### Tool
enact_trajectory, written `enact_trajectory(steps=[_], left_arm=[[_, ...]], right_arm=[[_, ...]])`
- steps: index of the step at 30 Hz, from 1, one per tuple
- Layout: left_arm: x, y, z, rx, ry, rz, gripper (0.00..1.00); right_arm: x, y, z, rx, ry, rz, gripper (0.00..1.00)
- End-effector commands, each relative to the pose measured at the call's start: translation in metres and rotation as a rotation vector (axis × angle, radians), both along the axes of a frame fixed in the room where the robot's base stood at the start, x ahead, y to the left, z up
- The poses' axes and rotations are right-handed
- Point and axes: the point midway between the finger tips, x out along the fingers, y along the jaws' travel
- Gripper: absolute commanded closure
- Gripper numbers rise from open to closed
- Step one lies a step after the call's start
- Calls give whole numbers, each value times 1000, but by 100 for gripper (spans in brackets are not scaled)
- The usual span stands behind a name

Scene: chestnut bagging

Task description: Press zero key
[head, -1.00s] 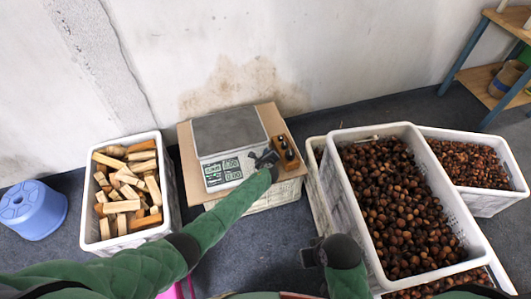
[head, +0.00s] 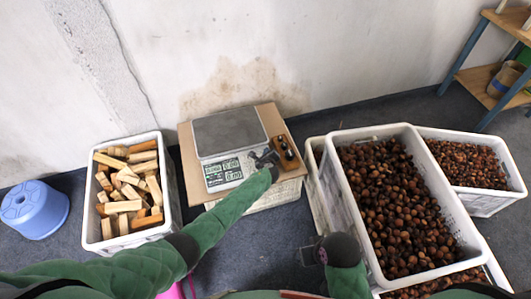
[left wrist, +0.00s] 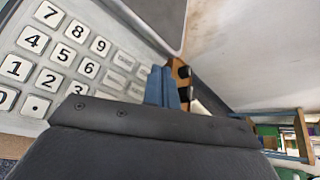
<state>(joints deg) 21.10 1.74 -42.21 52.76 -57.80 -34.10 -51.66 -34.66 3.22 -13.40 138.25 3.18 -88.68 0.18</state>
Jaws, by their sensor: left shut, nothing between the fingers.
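The weighing scale has a grey platform (head: 230,132) and a white front panel with small displays (head: 222,172). My left gripper (head: 266,159) is shut and empty at the right part of that panel, covering some of it. In the left wrist view, number keys fill the keypad (left wrist: 60,55), with the 0 key (left wrist: 5,98) cut by the left edge. Pale keys with faint labels (left wrist: 122,62) lie right of the numbers. My blue fingertips (left wrist: 164,78) are beside these keys; contact cannot be told. My right gripper (head: 309,256) is low beside the chestnut crate, its jaws unclear.
A wooden block with dark knobs (head: 287,153) stands right of the scale, close to my left gripper. A crate of wood pieces (head: 92,232) is at left, near a blue stool (head: 34,210). White crates of chestnuts (head: 345,195) stand at right. Dark floor lies between.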

Motion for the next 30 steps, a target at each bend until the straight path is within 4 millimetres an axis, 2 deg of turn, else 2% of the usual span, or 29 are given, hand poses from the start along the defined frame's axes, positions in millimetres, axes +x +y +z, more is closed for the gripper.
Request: enact_trajectory(steps=[18, 30], left_arm=[[-14, -4, 46, 1, 1, -1, 100], [-15, -5, 46, 0, 0, 0, 100]], right_arm=[[0, 0, 47, 0, 0, 0, 64], [0, 0, 47, 0, 0, 0, 64]])
